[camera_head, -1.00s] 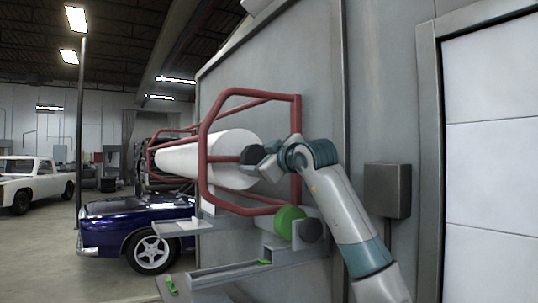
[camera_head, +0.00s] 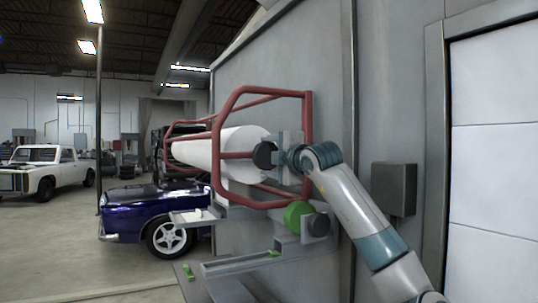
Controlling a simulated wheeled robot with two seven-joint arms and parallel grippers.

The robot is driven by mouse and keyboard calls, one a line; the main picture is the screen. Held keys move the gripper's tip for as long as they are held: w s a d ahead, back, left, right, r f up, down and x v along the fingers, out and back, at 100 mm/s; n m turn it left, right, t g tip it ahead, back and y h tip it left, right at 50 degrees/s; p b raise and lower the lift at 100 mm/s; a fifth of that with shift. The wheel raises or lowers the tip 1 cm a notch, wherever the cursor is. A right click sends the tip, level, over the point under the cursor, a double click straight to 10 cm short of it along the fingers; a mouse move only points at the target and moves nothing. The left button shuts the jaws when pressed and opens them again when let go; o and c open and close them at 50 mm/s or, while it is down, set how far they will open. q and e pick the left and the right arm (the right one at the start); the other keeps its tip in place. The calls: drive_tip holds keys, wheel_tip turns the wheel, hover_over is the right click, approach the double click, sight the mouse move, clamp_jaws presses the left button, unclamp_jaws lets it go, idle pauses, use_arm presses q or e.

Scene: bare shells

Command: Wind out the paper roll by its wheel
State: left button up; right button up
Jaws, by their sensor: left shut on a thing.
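The white paper roll (camera_head: 222,150) lies level inside a red tube frame (camera_head: 309,135) against the grey wall panel. A dark round wheel (camera_head: 264,156) sits at the near end of the roll, in front of its end face. My left gripper (camera_head: 277,157) is at the right side of this wheel and shut on it. The fingertips are small here and partly hidden by the wheel and my wrist. My right gripper is not in view.
A grey box (camera_head: 394,189) is on the wall right of my arm. A blue car (camera_head: 150,215) stands at left behind open floor.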

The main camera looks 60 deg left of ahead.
use_arm(q)
drive_tip(key=shift+n, duration=0.3)
drive_tip(key=shift+f, duration=0.1)
drive_tip(key=o, duration=1.5)
drive_tip(key=shift+d, duration=0.15)
